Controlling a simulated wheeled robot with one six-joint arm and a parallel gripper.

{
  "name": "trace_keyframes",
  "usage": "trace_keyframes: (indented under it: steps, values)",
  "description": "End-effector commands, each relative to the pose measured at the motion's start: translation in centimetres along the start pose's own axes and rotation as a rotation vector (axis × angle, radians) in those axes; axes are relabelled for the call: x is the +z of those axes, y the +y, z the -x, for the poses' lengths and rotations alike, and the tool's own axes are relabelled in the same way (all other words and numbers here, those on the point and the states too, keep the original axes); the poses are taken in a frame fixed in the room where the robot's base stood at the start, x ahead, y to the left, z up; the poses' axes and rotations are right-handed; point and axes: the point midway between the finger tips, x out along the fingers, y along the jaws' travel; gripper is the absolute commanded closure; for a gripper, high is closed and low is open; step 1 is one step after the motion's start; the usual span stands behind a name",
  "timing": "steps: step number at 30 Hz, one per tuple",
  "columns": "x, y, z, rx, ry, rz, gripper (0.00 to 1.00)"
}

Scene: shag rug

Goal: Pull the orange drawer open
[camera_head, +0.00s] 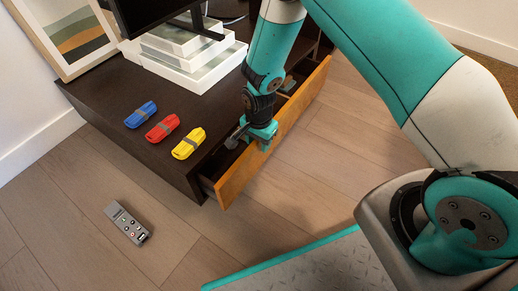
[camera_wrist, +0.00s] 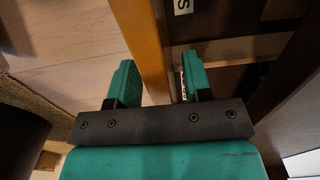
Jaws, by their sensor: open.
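The orange drawer (camera_head: 240,179) sits in the dark low cabinet and stands partly pulled out, with a gap behind its front panel. My gripper (camera_head: 262,136) points down at the top edge of that panel, near its middle. In the wrist view, the panel's orange edge (camera_wrist: 147,40) runs between the two teal fingers of my gripper (camera_wrist: 158,78). The fingers are open, one on each side of the panel, with visible space around it. My arm hides part of the drawer's inside; a small object with lettering (camera_wrist: 183,5) shows inside it.
Blue (camera_head: 141,114), red (camera_head: 162,128) and yellow (camera_head: 188,143) objects lie on the cabinet top (camera_head: 110,97). White boxes (camera_head: 190,62), a screen and a framed picture (camera_head: 72,35) stand behind. A grey remote (camera_head: 127,223) lies on the floor. Floor before the drawer is clear.

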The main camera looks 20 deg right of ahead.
Motion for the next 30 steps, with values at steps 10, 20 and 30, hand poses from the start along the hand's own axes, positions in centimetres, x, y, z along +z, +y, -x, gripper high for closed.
trace_keyframes:
  steps: [10, 20, 30]
  values:
    - [0.0, -0.03, -1.23, -0.001, 0.0, 0.0, 0.55]
    - [0.0, -0.02, -1.22, 0.0, 0.0, 0.0, 1.0]
    - [0.68, 0.61, -1.0, 0.002, -0.001, 0.013, 1.0]
